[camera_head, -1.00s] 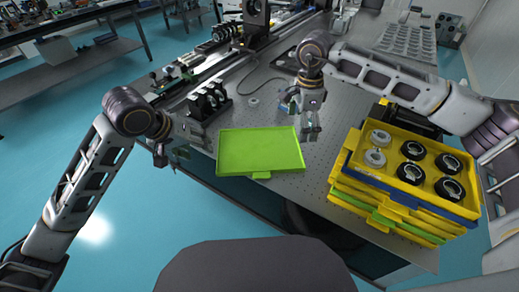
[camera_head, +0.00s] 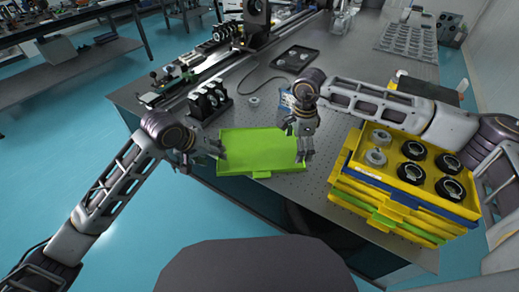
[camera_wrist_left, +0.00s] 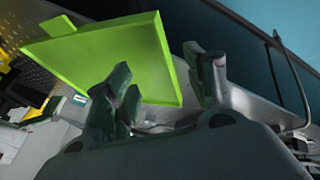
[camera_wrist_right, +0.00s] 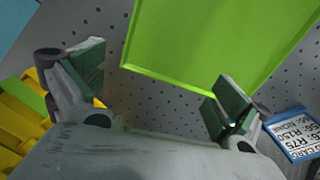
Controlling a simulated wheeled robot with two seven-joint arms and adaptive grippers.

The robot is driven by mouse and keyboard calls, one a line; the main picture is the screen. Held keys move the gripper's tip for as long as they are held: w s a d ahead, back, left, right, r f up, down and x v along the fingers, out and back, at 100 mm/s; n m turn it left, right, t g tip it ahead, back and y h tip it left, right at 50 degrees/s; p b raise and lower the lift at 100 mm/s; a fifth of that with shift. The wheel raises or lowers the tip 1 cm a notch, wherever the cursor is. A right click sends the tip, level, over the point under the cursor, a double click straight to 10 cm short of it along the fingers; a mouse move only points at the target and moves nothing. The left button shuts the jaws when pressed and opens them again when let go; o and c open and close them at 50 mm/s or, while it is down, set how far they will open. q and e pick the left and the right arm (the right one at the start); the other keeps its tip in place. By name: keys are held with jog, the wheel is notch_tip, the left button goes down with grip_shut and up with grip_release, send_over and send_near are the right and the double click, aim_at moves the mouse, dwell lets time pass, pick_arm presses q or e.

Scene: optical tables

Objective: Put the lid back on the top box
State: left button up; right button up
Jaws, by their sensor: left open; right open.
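The bright green lid (camera_head: 258,152), a shallow rectangle with a raised rim and a small tab, lies flat on the optical table. It also shows in the left wrist view (camera_wrist_left: 110,58) and the right wrist view (camera_wrist_right: 205,40). My left gripper (camera_head: 217,152) is open at the lid's left edge. My right gripper (camera_head: 304,154) is open just by the lid's right edge. Neither gripper visibly holds it. The top box (camera_head: 400,168) is yellow and open, on a stack at the right, with black and pale rings inside.
Under the top box are blue, yellow and green layers (camera_head: 395,220). A small blue labelled box (camera_wrist_right: 293,134) lies near my right gripper. A black optical mount (camera_head: 208,102) and a rail stand behind the lid. A black tray (camera_head: 295,58) lies further back. The table's front edge is close to the lid.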

aim_at(219, 161)
pick_arm(q)
jog(key=shift+x, duration=2.4)
pick_arm(e)
jog(key=shift+f, duration=2.3)
